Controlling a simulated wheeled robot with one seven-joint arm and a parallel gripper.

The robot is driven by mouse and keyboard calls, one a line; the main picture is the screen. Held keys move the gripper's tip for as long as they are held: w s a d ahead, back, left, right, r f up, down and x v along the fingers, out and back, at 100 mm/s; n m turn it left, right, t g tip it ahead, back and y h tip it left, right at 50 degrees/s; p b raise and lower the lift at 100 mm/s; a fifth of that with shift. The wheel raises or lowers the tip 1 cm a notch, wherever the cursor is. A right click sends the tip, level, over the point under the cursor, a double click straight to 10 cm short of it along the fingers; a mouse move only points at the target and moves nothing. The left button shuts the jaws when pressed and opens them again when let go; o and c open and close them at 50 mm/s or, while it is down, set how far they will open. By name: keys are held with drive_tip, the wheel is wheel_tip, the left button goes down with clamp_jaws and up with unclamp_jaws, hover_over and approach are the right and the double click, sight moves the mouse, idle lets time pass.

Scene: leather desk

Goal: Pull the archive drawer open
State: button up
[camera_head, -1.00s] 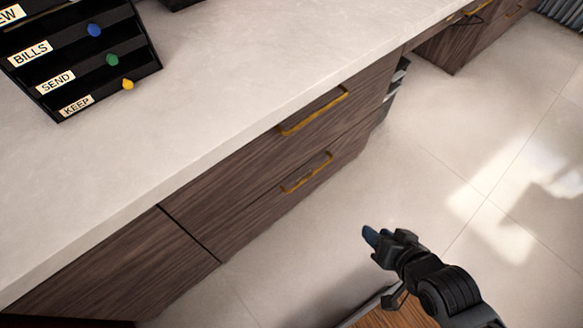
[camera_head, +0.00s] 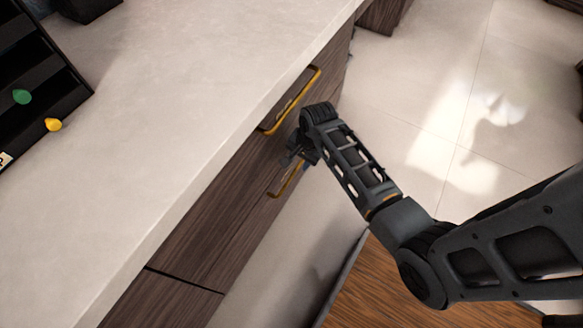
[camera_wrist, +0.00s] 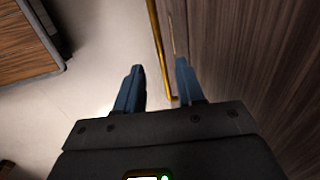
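Two dark wood drawer fronts sit under the pale desktop, each with a brass bar handle. The upper handle (camera_head: 318,76) is in full view. The lower handle (camera_head: 285,181) is partly hidden behind my gripper and arm. No readable label shows which drawer is the archive one. My gripper (camera_head: 296,152) is at the drawer fronts, between the two handles in the head view. In the wrist view my blue fingers (camera_wrist: 160,85) are apart, with a brass handle (camera_wrist: 157,40) running between them beside the wood front (camera_wrist: 240,60). I cannot tell whether they touch it. Both drawers look shut.
The pale desktop (camera_head: 190,90) overhangs the drawers along its edge. A black sorter (camera_head: 50,85) with coloured knobs stands on it at the left. Open tiled floor (camera_head: 400,110) lies to the right of the drawers.

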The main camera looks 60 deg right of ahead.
sight(295, 171)
drive_tip(key=f+b, duration=0.1)
drive_tip(key=f, duration=0.2)
drive_tip(key=w+f, duration=0.1)
drive_tip(key=f, duration=0.2)
drive_tip(key=shift+w+b, duration=0.1)
drive_tip(key=shift+b, duration=0.3)
clamp_jaws()
